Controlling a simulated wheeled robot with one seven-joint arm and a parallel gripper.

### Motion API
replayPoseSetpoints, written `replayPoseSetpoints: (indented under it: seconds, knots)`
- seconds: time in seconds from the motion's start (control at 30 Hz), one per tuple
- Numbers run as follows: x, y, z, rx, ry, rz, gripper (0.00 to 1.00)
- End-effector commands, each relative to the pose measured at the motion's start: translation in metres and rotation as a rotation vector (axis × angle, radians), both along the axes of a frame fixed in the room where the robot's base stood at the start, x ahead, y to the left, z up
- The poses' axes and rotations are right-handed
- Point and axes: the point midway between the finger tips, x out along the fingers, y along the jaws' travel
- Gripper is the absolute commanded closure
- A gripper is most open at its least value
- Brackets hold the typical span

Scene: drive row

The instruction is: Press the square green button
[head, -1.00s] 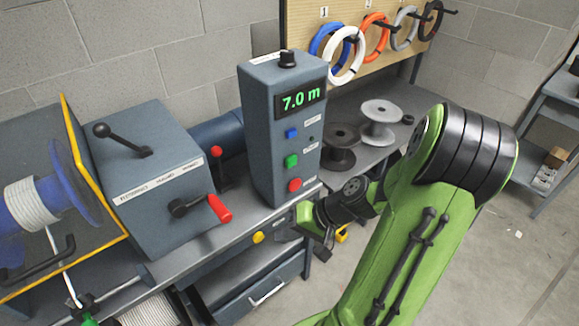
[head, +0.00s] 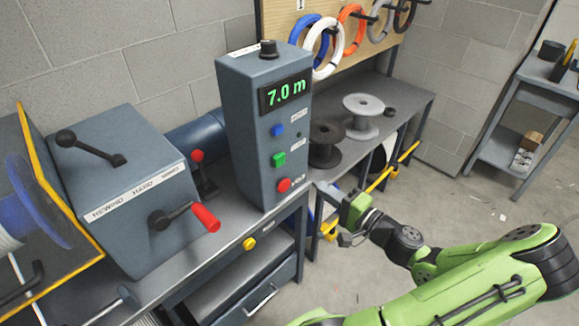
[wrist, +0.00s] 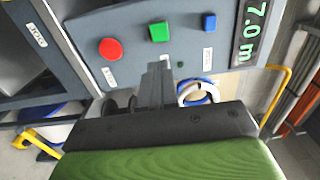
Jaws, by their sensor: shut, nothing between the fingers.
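The square green button (head: 278,160) is on the front of the grey control box (head: 243,130), between a blue button (head: 278,130) above and a round red button (head: 284,185) below. In the wrist view the green button (wrist: 159,32) shows at the top, between the red button (wrist: 110,48) and the blue button (wrist: 208,22). My gripper (head: 333,196) is in front of the box, to the right of and lower than the buttons, apart from them. In the wrist view its fingers (wrist: 157,75) are together and empty, below the green button in the picture.
The box display (head: 286,93) reads 7.0 m. A red-handled lever (head: 205,217) sticks out at left. Spools (head: 363,115) stand on the bench behind. A yellow rail (head: 400,165) is right of the box. Floor at right is open.

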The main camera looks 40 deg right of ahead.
Motion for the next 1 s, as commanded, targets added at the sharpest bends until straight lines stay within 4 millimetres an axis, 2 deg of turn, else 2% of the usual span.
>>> replayPoseSetpoints:
  seconds: [0.3, 0.5, 0.7, 1.0]
  knots:
    - [0.070, 0.004, -0.001, -0.001, -0.002, 0.007, 1.00]
    - [0.109, 0.005, 0.000, -0.001, -0.002, 0.005, 1.00]
    - [0.126, 0.005, 0.000, -0.001, 0.000, 0.002, 1.00]
    - [0.127, 0.005, 0.000, 0.000, 0.001, 0.002, 1.00]
